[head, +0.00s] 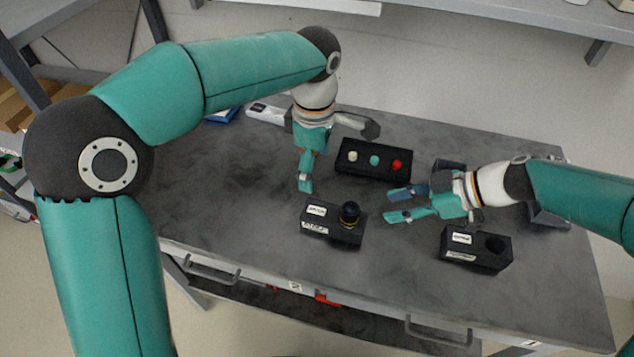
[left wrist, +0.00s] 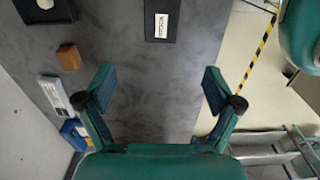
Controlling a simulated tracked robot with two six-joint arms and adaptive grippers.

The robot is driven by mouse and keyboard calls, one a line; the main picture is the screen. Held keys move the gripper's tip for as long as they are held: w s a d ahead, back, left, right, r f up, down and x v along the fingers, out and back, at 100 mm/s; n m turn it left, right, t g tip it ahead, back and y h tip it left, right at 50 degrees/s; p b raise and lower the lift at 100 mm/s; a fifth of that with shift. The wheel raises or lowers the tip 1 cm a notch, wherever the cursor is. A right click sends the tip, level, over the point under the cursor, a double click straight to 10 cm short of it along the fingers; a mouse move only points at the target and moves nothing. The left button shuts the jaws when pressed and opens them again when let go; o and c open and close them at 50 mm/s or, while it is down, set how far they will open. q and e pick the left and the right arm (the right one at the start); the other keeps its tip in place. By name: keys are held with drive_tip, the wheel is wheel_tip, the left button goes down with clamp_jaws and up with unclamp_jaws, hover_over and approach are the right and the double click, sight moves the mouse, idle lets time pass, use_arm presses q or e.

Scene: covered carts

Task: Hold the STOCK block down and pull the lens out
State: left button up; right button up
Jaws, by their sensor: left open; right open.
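Two dark labelled blocks stand on the grey table. The left block (head: 320,229) has a round dark lens (head: 349,212) with a yellowish ring upright at its right end. The right block (head: 463,252) has an empty round hole in its top. Their labels are too small to read, so I cannot tell which is STOCK. My left gripper (head: 305,184) points down, open and empty, above and behind the left block. In the left wrist view its spread fingers (left wrist: 158,82) show with a labelled dark block (left wrist: 175,25) ahead. My right gripper (head: 391,205) is open and empty, right of the lens and apart from it.
A black panel (head: 360,171) with white, teal and red round pieces lies behind the blocks. A white box (head: 267,113) and a blue item (head: 222,115) lie at the back left. An orange-brown block (left wrist: 68,57) shows in the left wrist view. The table's left part is clear.

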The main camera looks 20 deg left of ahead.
sight(315, 210)
use_arm(q)
wheel_tip(315, 210, down, 17)
drive_tip(key=shift+s+r, duration=0.1)
drive_tip(key=shift+r, duration=0.05)
idle(0.4)
drive_tip(key=c, duration=1.3)
